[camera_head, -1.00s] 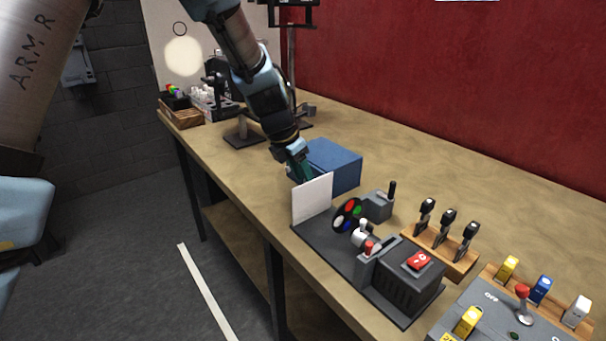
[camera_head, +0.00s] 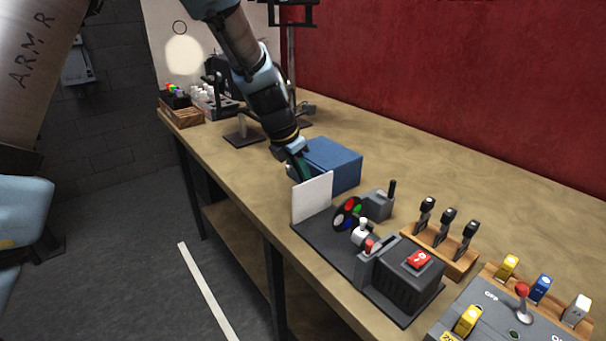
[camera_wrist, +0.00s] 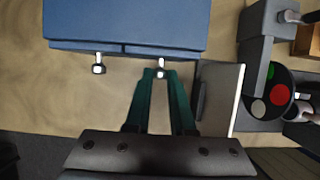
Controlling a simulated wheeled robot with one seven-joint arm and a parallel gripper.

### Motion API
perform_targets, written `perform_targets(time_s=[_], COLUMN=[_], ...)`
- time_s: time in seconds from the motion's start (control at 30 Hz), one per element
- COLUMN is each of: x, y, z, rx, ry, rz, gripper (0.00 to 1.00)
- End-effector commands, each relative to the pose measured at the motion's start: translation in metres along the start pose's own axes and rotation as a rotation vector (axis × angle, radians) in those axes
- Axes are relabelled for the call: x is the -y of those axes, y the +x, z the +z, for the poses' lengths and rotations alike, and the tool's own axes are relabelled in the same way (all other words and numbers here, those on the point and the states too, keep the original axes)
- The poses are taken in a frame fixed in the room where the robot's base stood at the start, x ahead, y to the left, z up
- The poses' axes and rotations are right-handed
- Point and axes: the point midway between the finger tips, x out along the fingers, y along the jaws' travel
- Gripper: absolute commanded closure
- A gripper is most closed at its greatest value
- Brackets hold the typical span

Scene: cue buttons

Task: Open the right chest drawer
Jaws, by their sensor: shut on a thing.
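The blue chest (camera_head: 335,163) stands on the workbench. In the wrist view the chest (camera_wrist: 125,25) shows two drawer fronts side by side, each with a small pale handle. The left handle (camera_wrist: 98,66) is free. The right handle (camera_wrist: 160,66) lies between the tips of my gripper (camera_wrist: 160,74), which is shut on it. Both drawer fronts look about flush with the chest. In the head view my gripper (camera_head: 298,166) is at the near side of the chest, and the handles are hidden there.
A white upright panel (camera_head: 312,198) stands close to the right of my fingers. Beyond it are a colour wheel (camera_head: 348,214) and a dark box with a red button (camera_head: 419,260). Bare bench top lies behind the chest.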

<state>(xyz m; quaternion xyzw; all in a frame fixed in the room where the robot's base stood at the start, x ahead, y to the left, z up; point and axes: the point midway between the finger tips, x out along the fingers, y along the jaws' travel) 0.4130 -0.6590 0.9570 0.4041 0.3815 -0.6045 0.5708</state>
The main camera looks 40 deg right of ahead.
Motion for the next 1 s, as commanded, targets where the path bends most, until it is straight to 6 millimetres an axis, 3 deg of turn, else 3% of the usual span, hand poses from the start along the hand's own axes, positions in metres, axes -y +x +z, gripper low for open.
perform_targets(time_s=[0.83,1.0], x=[0.000,-0.002], y=[0.000,-0.007], z=[0.000,-0.019], rx=[0.000,0.000], ry=[0.000,-0.005], rz=[0.000,0.001], gripper=[1.00,1.00])
